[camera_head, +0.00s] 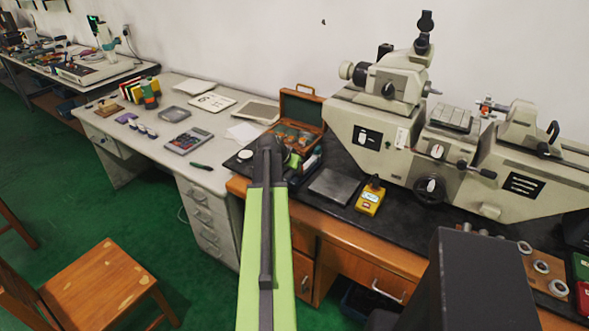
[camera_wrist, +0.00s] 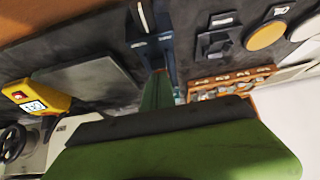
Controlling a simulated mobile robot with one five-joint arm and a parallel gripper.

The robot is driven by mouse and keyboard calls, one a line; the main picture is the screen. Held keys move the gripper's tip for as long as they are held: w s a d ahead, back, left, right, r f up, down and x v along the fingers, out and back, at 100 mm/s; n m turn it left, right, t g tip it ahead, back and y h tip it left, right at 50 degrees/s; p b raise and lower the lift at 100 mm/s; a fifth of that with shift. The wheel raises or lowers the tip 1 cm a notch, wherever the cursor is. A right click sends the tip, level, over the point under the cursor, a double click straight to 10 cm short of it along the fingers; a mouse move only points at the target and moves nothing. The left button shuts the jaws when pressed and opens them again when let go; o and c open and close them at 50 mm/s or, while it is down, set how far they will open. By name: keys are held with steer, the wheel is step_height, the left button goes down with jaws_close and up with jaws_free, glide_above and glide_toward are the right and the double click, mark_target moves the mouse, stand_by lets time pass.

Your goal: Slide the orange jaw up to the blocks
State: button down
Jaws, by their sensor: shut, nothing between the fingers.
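I cannot make out an orange jaw in either view. An open wooden case (camera_head: 301,105) stands at the back of the dark bench top, with small pieces inside too small to tell apart. The case also shows in the wrist view (camera_wrist: 262,72). A long dark blue-grey piece (camera_wrist: 152,35) lies near it in the wrist view; I cannot tell what it is. My gripper (camera_head: 267,148) is shut and empty, at the end of my green arm, in front of the case's left part. It hides part of the bench there.
A grey plate (camera_head: 333,187) and a yellow device (camera_head: 370,197) lie right of my gripper. A large beige measuring machine (camera_head: 400,135) fills the bench's back right. A white desk (camera_head: 210,120) with papers and a calculator (camera_head: 188,140) stands left. A wooden chair (camera_head: 98,285) stands at lower left.

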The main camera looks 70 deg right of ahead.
steer(key=shift+w+a, duration=0.25)
steer(key=shift+a, duration=0.65)
steer(key=r+p, duration=0.2)
steer(key=a+r+p, duration=0.1)
steer(key=r+p, duration=0.1)
steer(key=shift+w, duration=0.15)
